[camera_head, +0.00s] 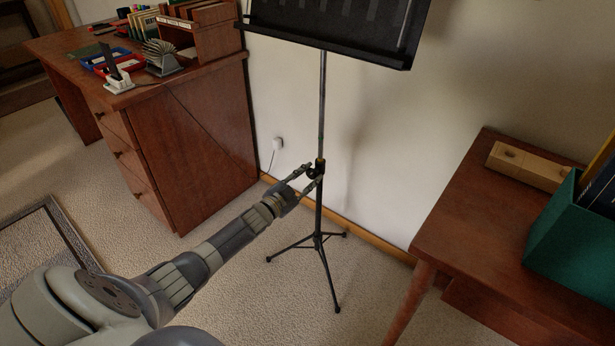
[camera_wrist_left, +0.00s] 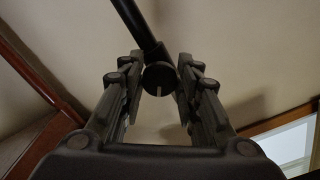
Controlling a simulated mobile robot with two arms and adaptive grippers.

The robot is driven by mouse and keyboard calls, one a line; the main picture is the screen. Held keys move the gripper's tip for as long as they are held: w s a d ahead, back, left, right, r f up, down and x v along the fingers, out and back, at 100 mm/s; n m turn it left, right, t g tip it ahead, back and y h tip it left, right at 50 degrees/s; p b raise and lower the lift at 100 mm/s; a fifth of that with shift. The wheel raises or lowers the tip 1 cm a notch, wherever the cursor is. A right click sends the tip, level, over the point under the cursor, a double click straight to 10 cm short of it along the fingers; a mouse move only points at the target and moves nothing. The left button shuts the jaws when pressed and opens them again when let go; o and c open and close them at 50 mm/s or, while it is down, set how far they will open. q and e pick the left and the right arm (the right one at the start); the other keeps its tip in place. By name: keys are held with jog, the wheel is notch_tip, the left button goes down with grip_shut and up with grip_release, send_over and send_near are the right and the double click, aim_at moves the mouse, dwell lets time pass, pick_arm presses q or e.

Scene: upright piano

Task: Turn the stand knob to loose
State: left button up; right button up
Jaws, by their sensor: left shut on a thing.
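The black music stand (camera_head: 320,110) stands upright on a tripod base in front of the wall. Its dark round knob (camera_head: 312,172) sits on the pole's collar, partly hidden by the fingers. My left gripper (camera_head: 314,175) reaches in from the left and is shut on the knob. In the left wrist view the knob (camera_wrist_left: 158,76) shows a pale line on its face, pointing down in the picture. The fingers of the left gripper (camera_wrist_left: 158,92) lie on either side of it, and the pole runs up behind. My right gripper is not in view.
A wooden desk (camera_head: 200,130) with trays and books stands at the left. A small wooden table (camera_head: 470,220) with a green box (camera_head: 570,245) and a wooden block (camera_head: 528,165) is at the right. The tripod legs (camera_head: 318,240) spread over the carpet.

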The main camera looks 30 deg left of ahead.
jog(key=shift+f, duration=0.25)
pick_arm(q)
jog(key=shift+n, duration=0.3)
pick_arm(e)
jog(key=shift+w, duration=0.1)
pick_arm(q)
jog(key=o, duration=1)
jog(key=shift+f, duration=0.1)
jog(key=shift+o, duration=0.2)
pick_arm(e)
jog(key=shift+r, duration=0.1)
pick_arm(q)
jog(key=shift+s, duration=0.1)
jog(key=s+a, duration=0.1)
jog(key=s, duration=1.1)
jog(key=shift+w, duration=0.1)
